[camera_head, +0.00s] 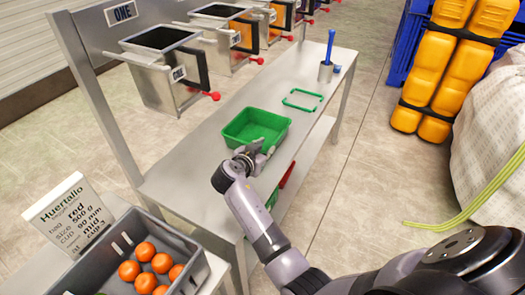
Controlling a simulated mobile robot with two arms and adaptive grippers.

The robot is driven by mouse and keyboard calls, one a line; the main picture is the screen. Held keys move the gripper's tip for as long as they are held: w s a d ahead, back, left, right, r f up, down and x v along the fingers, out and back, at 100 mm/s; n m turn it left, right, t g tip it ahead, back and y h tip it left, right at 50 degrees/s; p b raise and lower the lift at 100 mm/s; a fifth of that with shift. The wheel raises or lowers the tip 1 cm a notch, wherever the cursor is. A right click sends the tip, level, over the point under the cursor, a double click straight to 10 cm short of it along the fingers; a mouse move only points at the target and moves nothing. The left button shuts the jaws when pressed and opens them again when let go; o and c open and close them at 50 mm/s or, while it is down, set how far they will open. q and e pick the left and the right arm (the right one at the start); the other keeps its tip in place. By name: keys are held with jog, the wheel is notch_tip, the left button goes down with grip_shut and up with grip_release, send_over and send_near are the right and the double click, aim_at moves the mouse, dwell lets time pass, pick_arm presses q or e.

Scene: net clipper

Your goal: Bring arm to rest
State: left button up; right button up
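My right arm reaches in from the lower right over the metal table (185,165). Its gripper (258,158) is at the near edge of a green tray (272,122) on that table. The gripper is small in view, and I cannot tell whether its fingers touch the tray or only sit in front of it. The fingers look spread apart, with nothing seen between them. The tray looks empty. My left gripper is not in view.
Metal bins (165,85) with red knobs hang along the table's back.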

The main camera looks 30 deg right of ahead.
jog(key=s+a+f+n+g+y, duration=0.1)
jog(key=s+f+n+y, duration=0.3)
jog(key=s, duration=0.5)
jog(key=s+a+f+n+g+y, duration=0.1)
jog(key=s+a+f+n, duration=0.1)
jog(key=s+f, duration=0.55)
jog(key=s+a+r+n+g+y, duration=0.1)
jog(key=s+a+r+n+y, duration=0.25)
jog(key=s, duration=0.55)
jog(key=s+a+n+g+y, duration=0.1)
jog(key=s+a+n+y, duration=0.2)
jog(key=s+a+n, duration=0.5)
jog(key=s+d+f+m+g, duration=0.1)
jog(key=s+f, duration=0.1)
jog(key=f, duration=1.2)
jog(key=s+d+f+m+g, duration=0.1)
jog(key=s+f+m, duration=0.1)
jog(key=f, duration=1.1)
jog(key=s+d+f, duration=0.2)
jog(key=s+f, duration=1.3)
jog(key=s, duration=0.1)
jog(key=shift+d+f+g, duration=0.2)
jog(key=shift+d+g, duration=0.2)
jog(key=shift+c, duration=0.2)
